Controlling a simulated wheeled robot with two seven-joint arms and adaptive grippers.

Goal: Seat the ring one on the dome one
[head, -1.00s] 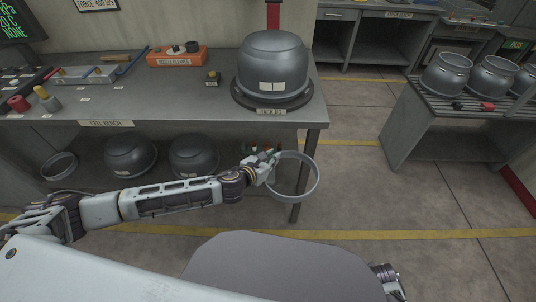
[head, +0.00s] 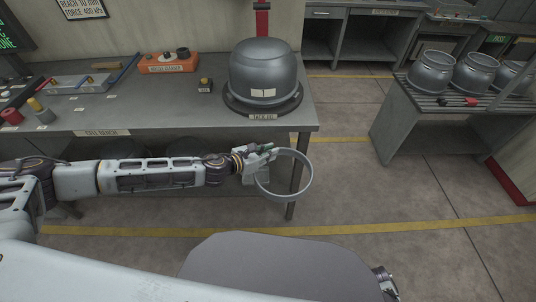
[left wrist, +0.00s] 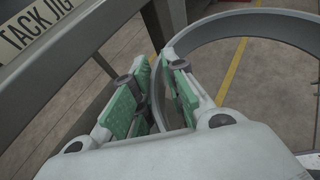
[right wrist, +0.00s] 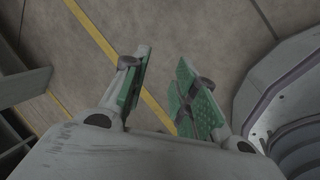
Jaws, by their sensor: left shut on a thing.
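The ring (head: 309,182) is a thin grey metal band. My left gripper (head: 268,153) is shut on its left rim and holds it in front of the bench's right end, below the bench top. In the left wrist view the ring (left wrist: 245,22) passes between the green-padded fingers (left wrist: 158,72). The dome (head: 262,62) is a dark grey metal cap with a pale label, upright on the round black tack jig (head: 288,106) at the bench's right corner. The ring is apart from the dome. My right gripper (right wrist: 163,78) is open and empty over the floor.
The bench (head: 150,112) carries an orange block (head: 167,65) and small tools left of the dome. A rack table (head: 400,118) with several grey vessels stands at right. The floor between is clear. Domes under the bench are mostly hidden behind my left arm.

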